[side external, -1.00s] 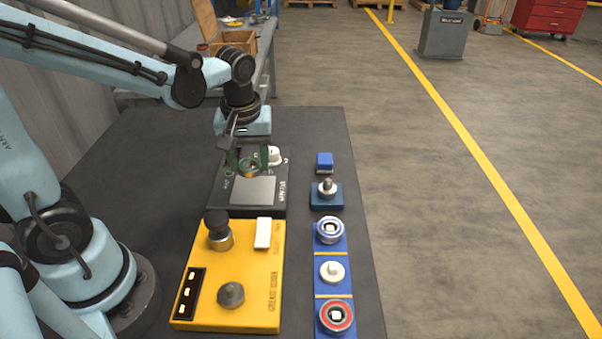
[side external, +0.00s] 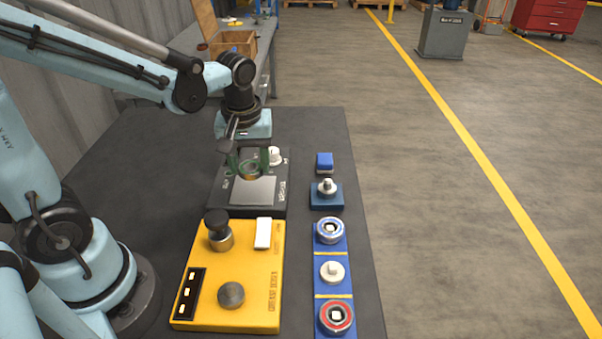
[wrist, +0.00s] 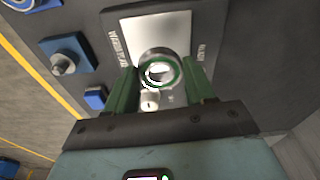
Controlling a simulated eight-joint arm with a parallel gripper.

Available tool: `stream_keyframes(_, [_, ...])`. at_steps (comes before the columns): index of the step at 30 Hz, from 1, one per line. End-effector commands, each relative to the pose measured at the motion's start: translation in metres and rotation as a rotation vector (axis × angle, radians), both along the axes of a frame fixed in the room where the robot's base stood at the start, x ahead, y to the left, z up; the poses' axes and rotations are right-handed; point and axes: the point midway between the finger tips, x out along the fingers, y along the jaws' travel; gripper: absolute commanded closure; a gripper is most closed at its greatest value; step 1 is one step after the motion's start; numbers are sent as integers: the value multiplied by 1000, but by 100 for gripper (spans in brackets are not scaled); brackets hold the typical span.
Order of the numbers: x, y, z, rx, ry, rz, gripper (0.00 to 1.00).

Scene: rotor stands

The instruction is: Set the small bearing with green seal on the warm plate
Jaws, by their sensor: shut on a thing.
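The small bearing with green seal (wrist: 160,71) is a metal ring with a green band. My gripper (wrist: 161,82) is shut on it, with a green finger on each side. In the side view the bearing (side external: 249,170) hangs between the fingers of my gripper (side external: 249,162), over the back part of the black warmer unit. The warm plate (side external: 253,190) is a grey square on that unit, just in front of the bearing. In the wrist view the plate (wrist: 150,28) shows bright and bare beyond the bearing. The gap under the bearing is hard to judge.
A white knob (side external: 275,156) stands on the warmer, close to my gripper. A yellow grease unit (side external: 262,290) stands in front. Along the right are a blue block (side external: 325,160), a blue stand with a metal post (side external: 327,195), and a blue rack (side external: 331,262) holding a blue-ringed and a red-ringed bearing.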

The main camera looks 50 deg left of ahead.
Motion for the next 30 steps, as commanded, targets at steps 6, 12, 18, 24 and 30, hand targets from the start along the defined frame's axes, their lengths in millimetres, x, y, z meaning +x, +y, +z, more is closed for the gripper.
stream_keyframes(6, [0,0,0,0,0,0,80])
stream_keyframes(12, [0,0,0,0,0,0,80])
stream_keyframes(18, [0,0,-2,0,0,0,80])
stream_keyframes(24, [0,0,-7,0,0,0,80])
stream_keyframes(30, [0,0,-13,0,0,0,80])
